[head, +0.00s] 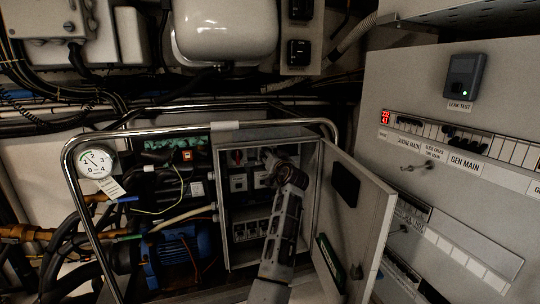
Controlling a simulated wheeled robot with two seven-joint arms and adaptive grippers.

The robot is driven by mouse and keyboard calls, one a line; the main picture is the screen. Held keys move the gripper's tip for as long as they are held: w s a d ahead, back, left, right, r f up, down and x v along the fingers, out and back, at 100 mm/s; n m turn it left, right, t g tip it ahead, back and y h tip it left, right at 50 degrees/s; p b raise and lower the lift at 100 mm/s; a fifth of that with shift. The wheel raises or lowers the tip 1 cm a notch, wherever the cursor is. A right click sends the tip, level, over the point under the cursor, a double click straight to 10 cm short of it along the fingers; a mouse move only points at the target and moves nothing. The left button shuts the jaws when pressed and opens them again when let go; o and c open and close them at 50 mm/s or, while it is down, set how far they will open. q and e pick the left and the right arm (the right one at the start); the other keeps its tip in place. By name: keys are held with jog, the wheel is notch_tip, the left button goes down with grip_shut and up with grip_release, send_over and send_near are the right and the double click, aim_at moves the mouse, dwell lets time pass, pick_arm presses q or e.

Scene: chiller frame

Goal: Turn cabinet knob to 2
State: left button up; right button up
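The open cabinet (218,200) stands in the middle of the head view. Whatever lies behind the gripper and wrist is hidden. My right gripper is not in view.
The cabinet door (368,215) hangs open to the right. A metal tube rail (100,136) runs around the front left. A gauge (95,163), hoses and a blue motor (183,254) crowd the left. A grey panel (410,85) with labelled switches stands at right.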

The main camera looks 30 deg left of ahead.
pick_arm(q)
jog(key=shift+o, duration=0.5)
jog(key=shift+r, duration=0.15)
jog(key=v, duration=0.7)
jog(key=shift+s+d, duration=0.15)
jog(key=shift+s, duration=0.05)
